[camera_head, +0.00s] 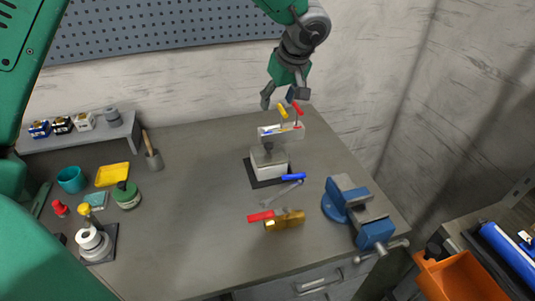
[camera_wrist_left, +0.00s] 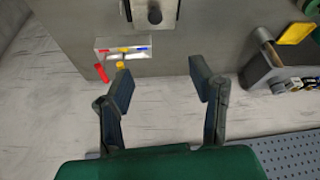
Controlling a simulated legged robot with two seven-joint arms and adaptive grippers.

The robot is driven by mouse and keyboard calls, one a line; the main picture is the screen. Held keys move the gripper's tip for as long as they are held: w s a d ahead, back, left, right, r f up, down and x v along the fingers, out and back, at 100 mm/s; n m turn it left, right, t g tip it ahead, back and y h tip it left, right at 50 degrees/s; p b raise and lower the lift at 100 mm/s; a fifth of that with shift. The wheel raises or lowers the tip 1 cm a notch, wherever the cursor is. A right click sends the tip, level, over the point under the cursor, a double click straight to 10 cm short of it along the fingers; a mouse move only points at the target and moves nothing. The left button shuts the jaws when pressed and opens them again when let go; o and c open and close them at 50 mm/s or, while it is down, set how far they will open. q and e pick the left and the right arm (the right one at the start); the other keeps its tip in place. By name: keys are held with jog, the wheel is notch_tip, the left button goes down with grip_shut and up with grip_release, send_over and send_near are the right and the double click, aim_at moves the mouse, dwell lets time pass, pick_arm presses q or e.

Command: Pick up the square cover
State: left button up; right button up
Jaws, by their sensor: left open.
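The square cover (camera_head: 268,155) is a grey square lid with a dark knob on top. It sits on a light box on a black base mid-table; in the left wrist view it shows at the top edge, partly cut off (camera_wrist_left: 165,12). My left gripper (camera_head: 279,98) hangs behind and above it, fingers apart and empty. In the left wrist view the open fingers (camera_wrist_left: 162,85) have bare wall and table edge between them, well short of the cover. My right gripper is not in view.
A pale rack (camera_head: 294,132) with red, yellow and blue handled tools stands just behind the cover, near my left gripper. A blue vise (camera_head: 356,208) is to the right. A blue-handled tool (camera_head: 293,177) lies close by. The table's middle left is clear.

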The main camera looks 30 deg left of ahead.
pick_arm(q)
notch_tip(320, 180, down, 5)
jog(key=d+b, duration=0.1)
jog(key=b, duration=0.4)
send_near(270, 144)
jog(key=a, duration=0.1)
jog(key=f, duration=0.4)
jog(key=shift+a+f+b, duration=0.15)
jog(key=shift+a+b, duration=0.1)
jog(key=shift+b, duration=0.05)
jog(key=shift+w+d+f, duration=0.1)
jog(key=shift+w+f, duration=0.05)
jog(key=shift+f, duration=0.15)
jog(key=x, duration=0.5)
jog(key=shift+w+a+r, duration=0.1)
jog(key=shift+w+a, duration=0.05)
jog(key=shift+a, duration=0.25)
jog(key=shift+a+f, duration=0.2)
jog(key=shift+a, duration=0.05)
jog(key=shift+d, duration=0.1)
jog(key=shift+d+r, duration=0.15)
jog(key=c, duration=0.3)
jog(key=shift+d, duration=0.15)
jog(key=c, duration=0.7)
jog(key=shift+w+d+r, duration=0.1)
grip_shut()
